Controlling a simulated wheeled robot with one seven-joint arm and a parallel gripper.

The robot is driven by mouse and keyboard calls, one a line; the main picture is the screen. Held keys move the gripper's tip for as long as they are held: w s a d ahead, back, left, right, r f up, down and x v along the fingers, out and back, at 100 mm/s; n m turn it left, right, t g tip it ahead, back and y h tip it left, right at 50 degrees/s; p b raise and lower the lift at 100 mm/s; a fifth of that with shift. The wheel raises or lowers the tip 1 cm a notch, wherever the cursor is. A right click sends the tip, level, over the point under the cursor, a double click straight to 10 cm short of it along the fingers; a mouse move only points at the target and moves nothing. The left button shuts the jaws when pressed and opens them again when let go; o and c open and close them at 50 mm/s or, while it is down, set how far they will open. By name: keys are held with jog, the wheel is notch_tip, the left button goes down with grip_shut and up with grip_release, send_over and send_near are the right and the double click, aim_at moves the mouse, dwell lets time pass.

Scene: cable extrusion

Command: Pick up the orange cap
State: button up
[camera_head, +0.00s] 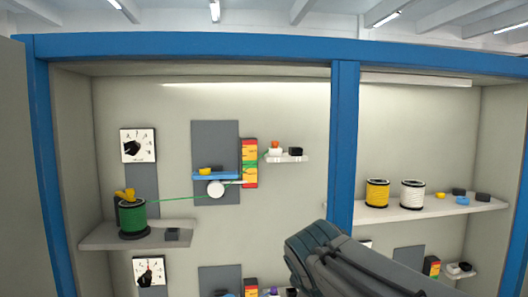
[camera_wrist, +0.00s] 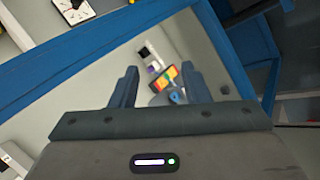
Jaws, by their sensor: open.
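A small orange cap (camera_head: 275,144) sits on top of a white piece on the small white shelf (camera_head: 287,158) at the upper middle of the head view, beside a black block. My gripper shows in the wrist view (camera_wrist: 157,88), its two fingers spread apart with nothing between them. In the head view my arm comes in from the lower right, below and to the right of the orange cap and well apart from it. The fingertips are hard to make out there. I cannot make out the orange cap in the wrist view.
A blue post (camera_head: 343,150) divides the cabinet. At left, a green spool (camera_head: 132,217) stands on a shelf, with a green cable running right past a white wheel (camera_head: 216,189). Yellow (camera_head: 377,193) and white (camera_head: 412,194) spools stand on the right shelf. A red-yellow-green panel (camera_head: 250,163) is left of the small shelf.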

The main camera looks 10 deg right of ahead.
jog(key=w+a+r+n+t+h+b, duration=0.15)
jog(key=w+r+n+t, duration=0.25)
jog(key=w+r+n, duration=0.75)
jog(key=n+t+h, duration=0.2)
jog(key=n+t, duration=0.3)
jog(key=n, duration=0.4)
send_near(274, 142)
jog(key=p+x, duration=0.3)
jog(key=x, duration=0.7)
jog(key=shift+p, duration=0.35)
jog(key=shift+w+d+f, duration=0.1)
jog(key=shift+w+d, duration=0.15)
jog(key=shift+w, duration=0.25)
grip_shut()
